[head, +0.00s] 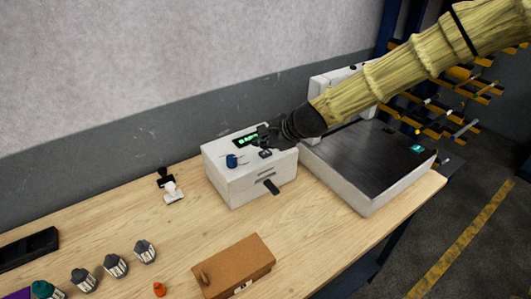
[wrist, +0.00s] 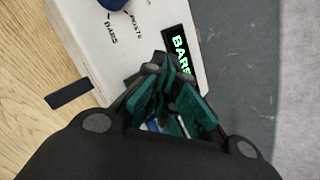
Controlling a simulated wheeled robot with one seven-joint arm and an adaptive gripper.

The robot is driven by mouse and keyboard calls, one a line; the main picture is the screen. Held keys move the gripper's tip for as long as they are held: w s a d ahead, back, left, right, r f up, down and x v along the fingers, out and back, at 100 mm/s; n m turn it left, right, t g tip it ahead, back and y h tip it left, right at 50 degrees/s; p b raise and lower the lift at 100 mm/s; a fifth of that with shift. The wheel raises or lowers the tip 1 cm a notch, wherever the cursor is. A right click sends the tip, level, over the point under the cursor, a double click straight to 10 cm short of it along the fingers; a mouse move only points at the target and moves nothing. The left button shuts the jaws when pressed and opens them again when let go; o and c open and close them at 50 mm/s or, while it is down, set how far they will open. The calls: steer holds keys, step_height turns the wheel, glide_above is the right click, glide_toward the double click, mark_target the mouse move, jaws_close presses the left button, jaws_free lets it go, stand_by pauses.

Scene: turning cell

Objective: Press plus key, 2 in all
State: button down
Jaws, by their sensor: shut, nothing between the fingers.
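A white box-shaped device (head: 232,184) stands on the wooden bench, with a blue knob (head: 232,160) and a green-lit display (head: 244,141) on its top. In the wrist view the display (wrist: 180,50) reads "BARS", and the labels "POSTS" and "BARS" stand near the knob (wrist: 114,3). My gripper (head: 262,146) is shut and empty, over the device's top beside the display. In the wrist view its fingertips (wrist: 163,66) are close to the display's edge. A small dark key (head: 265,154) shows just below the fingers; I cannot read its mark. I cannot tell whether the fingers touch it.
A dark-topped machine (head: 400,190) with pale sides stands right of the device. A brown box (head: 237,268) lies in front. Several dark lantern-like pieces (head: 115,265) and an orange piece (head: 159,289) are at the front left. A black-and-white stamp-like item (head: 170,188) stands left of the device.

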mark_target(263, 154)
steer(key=shift+f, duration=0.15)
steer(key=shift+f, duration=0.3)
steer(key=shift+f+b, duration=0.45)
steer(key=shift+b, duration=0.05)
stand_by(1.0)
steer(key=shift+r, duration=0.2)
steer(key=shift+r+p, duration=0.7)
steer(key=shift+p, duration=0.05)
steer(key=shift+r, duration=0.1)
steer(key=shift+r+p, duration=2.05)
steer(key=shift+r, duration=0.4)
steer(key=shift+s+f, duration=0.1)
steer(key=shift+f, duration=0.05)
